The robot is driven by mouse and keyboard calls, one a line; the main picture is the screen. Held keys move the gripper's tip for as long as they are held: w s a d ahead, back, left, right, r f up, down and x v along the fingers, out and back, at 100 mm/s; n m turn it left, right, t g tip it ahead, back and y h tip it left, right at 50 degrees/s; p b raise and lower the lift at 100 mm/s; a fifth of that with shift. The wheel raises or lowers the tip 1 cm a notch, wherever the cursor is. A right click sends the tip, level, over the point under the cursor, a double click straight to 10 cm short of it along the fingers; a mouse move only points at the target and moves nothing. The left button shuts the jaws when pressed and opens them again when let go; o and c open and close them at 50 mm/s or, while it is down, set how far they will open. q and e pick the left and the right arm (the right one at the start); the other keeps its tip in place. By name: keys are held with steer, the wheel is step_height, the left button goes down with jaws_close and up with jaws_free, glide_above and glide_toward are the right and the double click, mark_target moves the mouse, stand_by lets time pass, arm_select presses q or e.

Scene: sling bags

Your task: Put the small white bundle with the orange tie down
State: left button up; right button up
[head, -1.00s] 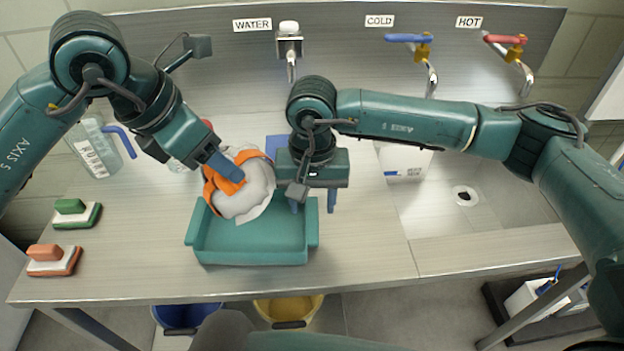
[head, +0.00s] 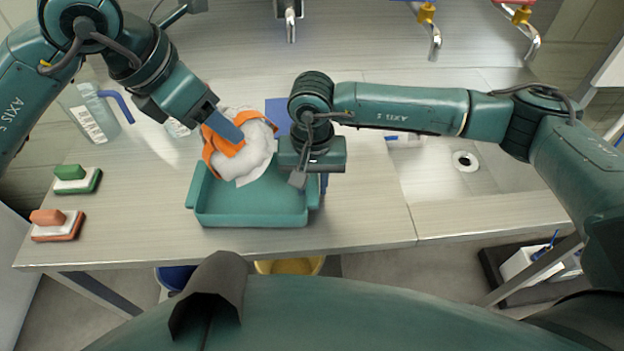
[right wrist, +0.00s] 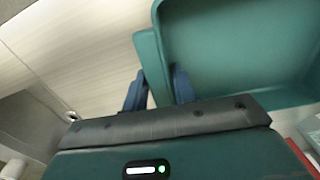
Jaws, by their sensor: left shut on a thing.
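My left gripper (head: 226,128) is shut on the small white bundle (head: 243,163) with an orange tie (head: 212,153). It holds the bundle over the back left part of the teal tray (head: 252,213). The bundle hides part of the tray's back rim, and I cannot tell whether it touches the tray. My right gripper (right wrist: 157,90) points down at the tray's right end. In the right wrist view its blue fingers stand apart, with the tray's rim (right wrist: 150,58) between them. In the head view its fingers are mostly hidden behind its own body.
A green brush (head: 77,180) and an orange brush (head: 57,225) lie on the counter at left. A clear jug (head: 92,115) with a blue handle stands behind them. A sink with a drain (head: 466,161) is at right. Blue and yellow buckets (head: 290,266) are below the counter.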

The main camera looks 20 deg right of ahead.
jaws_close()
